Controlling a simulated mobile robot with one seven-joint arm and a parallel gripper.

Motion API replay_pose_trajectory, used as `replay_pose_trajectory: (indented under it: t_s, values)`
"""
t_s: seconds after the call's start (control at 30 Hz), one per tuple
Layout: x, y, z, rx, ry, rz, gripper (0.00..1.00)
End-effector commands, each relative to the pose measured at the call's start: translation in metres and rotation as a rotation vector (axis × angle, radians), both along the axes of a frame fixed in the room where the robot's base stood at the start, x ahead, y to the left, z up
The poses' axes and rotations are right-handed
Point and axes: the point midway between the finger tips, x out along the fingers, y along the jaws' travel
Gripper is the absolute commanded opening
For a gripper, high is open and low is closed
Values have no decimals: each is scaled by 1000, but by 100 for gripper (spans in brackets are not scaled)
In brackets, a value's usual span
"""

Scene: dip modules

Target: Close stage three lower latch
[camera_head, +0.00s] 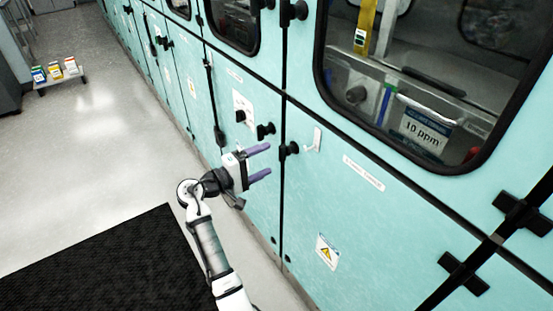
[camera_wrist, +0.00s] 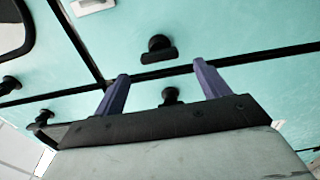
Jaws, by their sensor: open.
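Black latches sit along the pale teal cabinet wall in the head view. I cannot tell which is the stage three lower latch. My gripper (camera_head: 268,160) is open and empty, its purple fingers pointing at the wall just below these two latches. In the wrist view, one latch (camera_wrist: 158,49) lies just beyond the fingertips (camera_wrist: 161,70) and another (camera_wrist: 171,95) shows between the fingers. I see no contact.
Windowed upper panels (camera_head: 420,90) stand above the seam. More black latches (camera_head: 463,272) are at the lower right. A black mat (camera_head: 100,265) lies on the open grey floor at left. A low cart (camera_head: 58,76) with coloured boxes stands at the far left.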

Motion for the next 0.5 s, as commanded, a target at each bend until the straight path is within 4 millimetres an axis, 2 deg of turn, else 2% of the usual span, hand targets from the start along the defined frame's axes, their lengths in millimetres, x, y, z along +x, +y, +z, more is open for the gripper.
replay_pose_trajectory:
  t_s: [0.03,0.2,0.33,0.5]
  values:
    - [-7,11,-4,1,-2,4,75]
    - [-27,38,-2,1,-2,2,75]
    - [-37,51,-1,1,-1,2,75]
    - [-42,57,0,0,0,0,75]
